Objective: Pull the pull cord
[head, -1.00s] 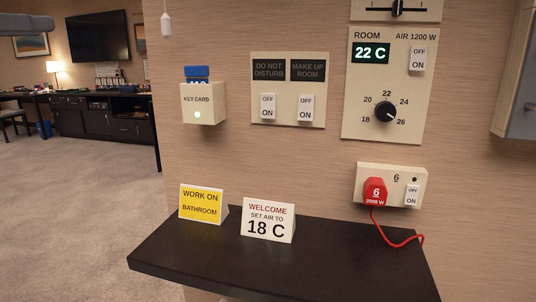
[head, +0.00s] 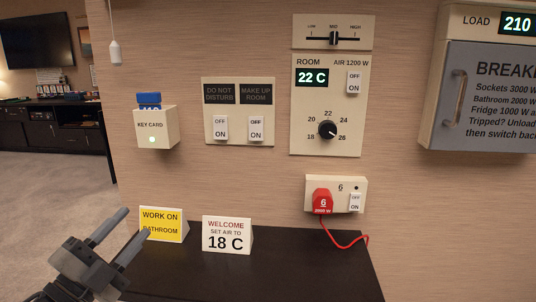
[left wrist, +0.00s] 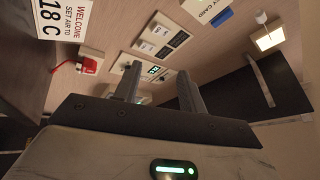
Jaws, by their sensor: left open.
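The pull cord (head: 115,51) hangs at the upper left of the head view, in front of the wall, with a white bell-shaped handle at its end. A small white knob (left wrist: 261,17) at the top right of the left wrist view looks like the same handle. My left gripper (head: 137,221) is at the lower left of the head view, well below the handle. It is open, and its fingers overlap the yellow sign in the picture. The left wrist view shows both fingers (left wrist: 157,76) apart with nothing between them. My right gripper is not in view.
A dark shelf (head: 310,270) holds a yellow sign (head: 162,218) and a white welcome sign (head: 227,228). The key card holder (head: 156,128), switch plate (head: 238,95), room panel (head: 328,120), red plug (head: 322,201) and breaker box (head: 490,95) are on the wall. Open carpet lies left.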

